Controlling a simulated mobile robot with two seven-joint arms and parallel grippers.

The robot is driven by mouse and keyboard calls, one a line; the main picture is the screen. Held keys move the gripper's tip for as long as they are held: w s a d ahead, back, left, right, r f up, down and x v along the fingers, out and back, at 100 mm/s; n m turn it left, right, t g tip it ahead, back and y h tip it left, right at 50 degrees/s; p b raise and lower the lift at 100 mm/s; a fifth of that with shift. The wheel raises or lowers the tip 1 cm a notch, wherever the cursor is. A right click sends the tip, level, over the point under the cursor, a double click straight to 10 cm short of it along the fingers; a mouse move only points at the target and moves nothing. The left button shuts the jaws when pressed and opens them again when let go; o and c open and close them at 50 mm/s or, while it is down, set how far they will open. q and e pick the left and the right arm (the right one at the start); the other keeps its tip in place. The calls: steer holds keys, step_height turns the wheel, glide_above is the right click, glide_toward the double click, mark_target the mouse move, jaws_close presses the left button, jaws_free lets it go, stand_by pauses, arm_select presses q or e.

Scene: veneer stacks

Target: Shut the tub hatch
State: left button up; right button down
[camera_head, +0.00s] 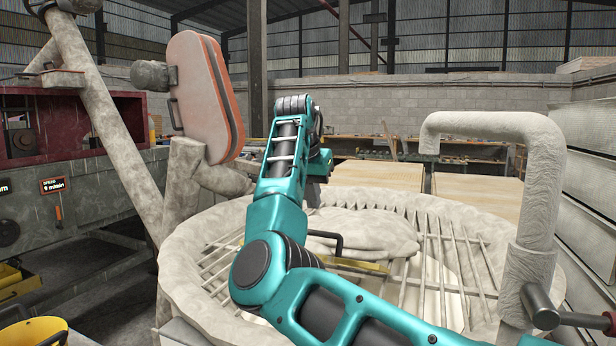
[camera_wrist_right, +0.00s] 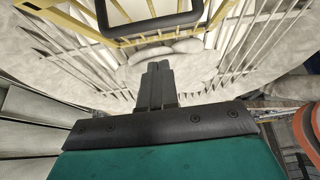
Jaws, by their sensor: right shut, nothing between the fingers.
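The tub (camera_head: 190,275) is a large round, pale, crusted basin with a grating of bars across its top. The hatch is a yellow barred frame (camera_head: 355,265) with a black handle (camera_head: 325,238); my right arm hides much of it in the head view. In the right wrist view the yellow hatch (camera_wrist_right: 75,22) and its black handle (camera_wrist_right: 150,28) fill the top edge. My right gripper (camera_wrist_right: 156,66) is shut and empty, its fingers pointing toward the handle, apart from it in the picture. I cannot tell the hatch's exact angle. My left gripper is out of view.
A thick crusted pipe (camera_head: 540,190) rises at the tub's right side. An orange-edged housing (camera_head: 205,95) stands on a post at the back left. A machine bench (camera_head: 85,195) is at left, with a yellow bucket (camera_head: 35,335). Flat boards (camera_head: 480,192) lie behind the tub.

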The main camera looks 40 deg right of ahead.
mark_target(310, 233)
steer(key=shift+s+a+f, duration=0.15)
steer(key=shift+a+f, duration=0.1)
steer(key=shift+f, duration=0.7)
steer(key=shift+s+a+f, duration=0.1)
steer(key=shift+a+f, duration=0.15)
steer(key=shift+f, duration=0.7)
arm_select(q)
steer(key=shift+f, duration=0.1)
arm_select(e)
steer(key=shift+f, duration=0.1)
